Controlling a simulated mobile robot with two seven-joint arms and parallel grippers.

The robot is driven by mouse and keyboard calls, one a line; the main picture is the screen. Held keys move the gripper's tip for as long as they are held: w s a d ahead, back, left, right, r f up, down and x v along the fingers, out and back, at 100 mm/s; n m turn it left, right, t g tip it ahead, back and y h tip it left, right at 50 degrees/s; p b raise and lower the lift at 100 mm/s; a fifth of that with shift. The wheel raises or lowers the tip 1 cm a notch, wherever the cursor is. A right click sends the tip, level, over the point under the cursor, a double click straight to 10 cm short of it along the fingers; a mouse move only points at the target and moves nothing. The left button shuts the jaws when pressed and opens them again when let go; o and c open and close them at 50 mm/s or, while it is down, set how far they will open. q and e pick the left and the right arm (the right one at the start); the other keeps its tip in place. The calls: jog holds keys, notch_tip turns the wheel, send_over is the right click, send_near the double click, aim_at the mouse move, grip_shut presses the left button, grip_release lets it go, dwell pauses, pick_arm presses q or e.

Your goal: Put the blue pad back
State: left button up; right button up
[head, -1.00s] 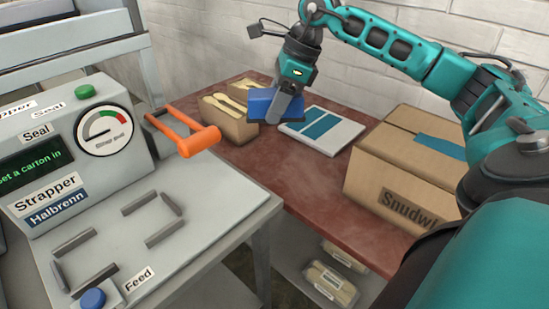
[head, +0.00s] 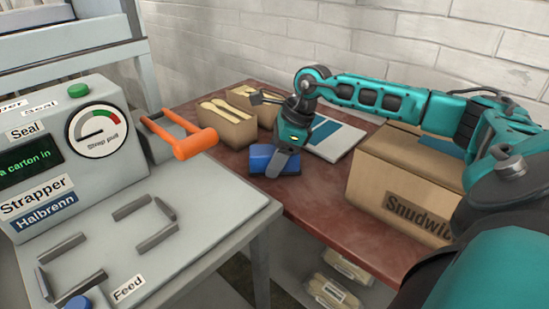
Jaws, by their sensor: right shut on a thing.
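The blue pad (head: 262,155) is at my right gripper (head: 279,165), low over the red-brown table (head: 305,195) or resting on it; I cannot tell which. My right gripper is shut on the pad, and its finger and palm hide the pad's right part. The pad is in front of the cartons of wooden spoons and left of the white booklet. My left gripper is not in view.
Two open cartons of wooden spoons (head: 228,132) stand behind the pad. A white and blue booklet (head: 335,142) lies behind the gripper. A closed cardboard box (head: 405,185) stands at right. The strapper (head: 60,160) with an orange handle (head: 190,143) is at left.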

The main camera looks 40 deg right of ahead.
jog(key=shift+f, duration=0.15)
jog(key=o, duration=0.8)
jog(key=shift+c, duration=0.2)
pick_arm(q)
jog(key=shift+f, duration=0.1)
pick_arm(e)
jog(key=shift+o, duration=0.9)
jog(key=shift+r, duration=0.35)
pick_arm(q)
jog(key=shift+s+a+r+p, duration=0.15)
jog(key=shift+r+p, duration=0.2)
jog(key=shift+p, duration=0.25)
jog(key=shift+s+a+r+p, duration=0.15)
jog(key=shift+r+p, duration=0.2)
jog(key=shift+p, duration=0.25)
pick_arm(e)
jog(key=v, duration=1.1)
jog(key=shift+s+d+r, duration=0.1)
jog(key=shift+r, duration=0.25)
jog(key=shift+s+f, duration=0.1)
